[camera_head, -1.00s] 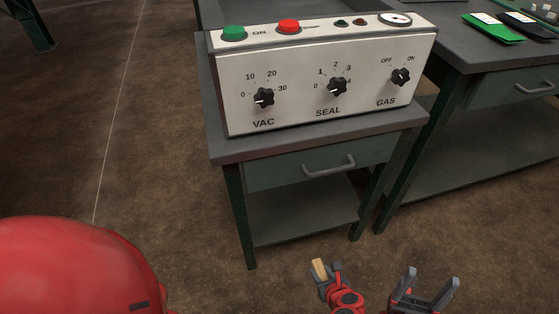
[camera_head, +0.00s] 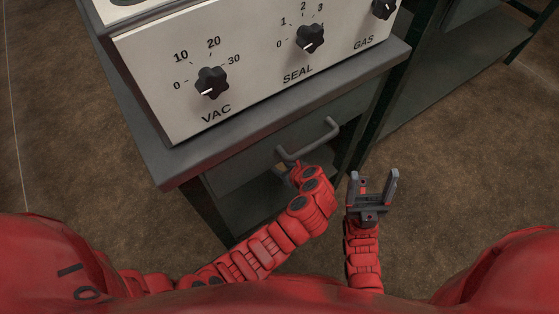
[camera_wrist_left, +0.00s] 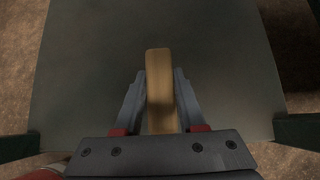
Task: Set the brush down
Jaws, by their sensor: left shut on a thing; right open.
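The brush shows in the left wrist view as a pale wooden handle (camera_wrist_left: 160,62); its other end is hidden by the gripper body. My left gripper (camera_wrist_left: 160,80) is shut on this handle, over a flat dark grey surface (camera_wrist_left: 85,70) that looks like the table's lower shelf. I cannot tell whether the brush touches it. In the head view my left arm reaches to the front of the table, and its fingers and the brush are hidden. My right gripper (camera_head: 373,178) is open and empty, to the right of my left wrist, over the floor.
The control panel (camera_head: 255,65) with VAC, SEAL and GAS knobs stands on the table (camera_head: 180,168). A drawer handle (camera_head: 308,140) juts out right by my left wrist. Green legs (camera_wrist_left: 300,130) flank the grey surface. Another bench (camera_head: 450,75) stands at the right.

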